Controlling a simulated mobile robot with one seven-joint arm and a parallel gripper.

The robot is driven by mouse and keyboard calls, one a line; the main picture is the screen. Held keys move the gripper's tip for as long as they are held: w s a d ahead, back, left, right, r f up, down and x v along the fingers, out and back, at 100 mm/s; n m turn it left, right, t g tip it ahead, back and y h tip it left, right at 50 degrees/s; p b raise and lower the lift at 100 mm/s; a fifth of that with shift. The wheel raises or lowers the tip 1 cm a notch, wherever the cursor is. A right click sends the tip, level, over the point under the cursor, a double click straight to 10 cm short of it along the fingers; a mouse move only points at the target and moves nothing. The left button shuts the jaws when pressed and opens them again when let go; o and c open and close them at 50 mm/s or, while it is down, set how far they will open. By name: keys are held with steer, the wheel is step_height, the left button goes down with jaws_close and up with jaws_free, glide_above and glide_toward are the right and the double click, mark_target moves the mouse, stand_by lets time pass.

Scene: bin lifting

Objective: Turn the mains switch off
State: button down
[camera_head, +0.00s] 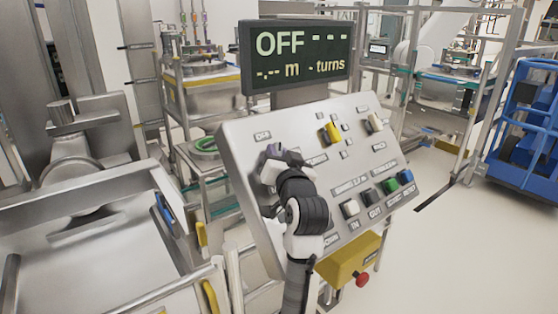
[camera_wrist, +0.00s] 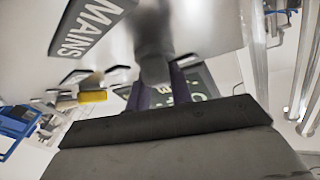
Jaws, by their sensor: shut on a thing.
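My gripper (camera_head: 272,152) is at the upper left of the sloped grey control panel (camera_head: 236,150), below a small label reading OFF. In the wrist view its two purple fingers (camera_wrist: 160,82) are shut on the grey mains switch handle (camera_wrist: 153,45), beside a dark label reading MAINS (camera_wrist: 88,24). In the head view the gripper and wrist hide most of the switch. The display (camera_head: 295,55) above the panel reads OFF with dashes, and dashes before "m" and "turns".
Yellow (camera_head: 331,133) and pale (camera_head: 375,122) switches sit further right on the panel. White, black, green and blue buttons (camera_head: 390,186) line its lower right. A yellow box with a red knob (camera_head: 362,280) hangs below. Open floor lies right; steel machinery stands left.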

steer(key=n+y+b, duration=0.1)
steer(key=n+y, duration=0.1)
steer(key=f+n+y+b, duration=0.1)
steer(key=n+y+b, duration=0.1)
steer(key=shift+n+g, duration=0.4)
steer(key=shift+a+r+n+g+y+b, duration=0.15)
steer(key=shift+n+g+y+b, duration=0.65)
steer(key=shift+n+y+b, duration=1)
steer(key=shift+n, duration=0.4)
steer(key=c, duration=1.2)
jaws_free()
steer(key=shift+r, duration=0.1)
steer(key=shift+c, duration=0.2)
steer(key=shift+s, duration=0.1)
steer(key=b+v, duration=0.2)
steer(key=v, duration=1.1)
steer(key=shift+s+b, duration=0.25)
steer(key=shift+b, duration=0.05)
